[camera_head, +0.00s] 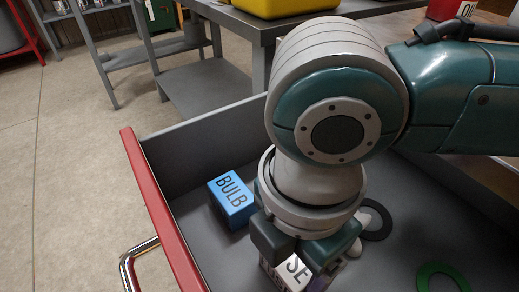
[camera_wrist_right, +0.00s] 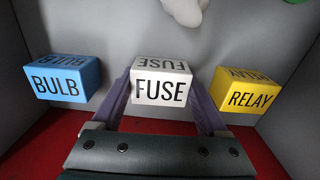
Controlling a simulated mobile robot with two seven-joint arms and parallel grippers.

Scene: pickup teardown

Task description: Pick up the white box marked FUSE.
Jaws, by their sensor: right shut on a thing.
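The white box marked FUSE (camera_wrist_right: 160,88) is in the middle of the right wrist view, between the two fingers of my right gripper (camera_wrist_right: 163,100). The fingers are shut on its left and right sides. In the head view the white box (camera_head: 296,270) shows only in part, with the letters SE, below my right gripper (camera_head: 290,262), whose arm comes in from the right. The box is inside the grey drawer; I cannot tell whether it touches the floor. My left gripper is not in view.
A blue BULB box (camera_head: 232,200) stands left of the gripper in the drawer (camera_head: 190,150). A yellow RELAY box (camera_wrist_right: 246,92) stands on the other side. A dark ring (camera_head: 376,222), a green ring (camera_head: 442,276) and a pale lump (camera_wrist_right: 185,10) lie in the drawer. Its red front (camera_head: 160,205) has a metal handle.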

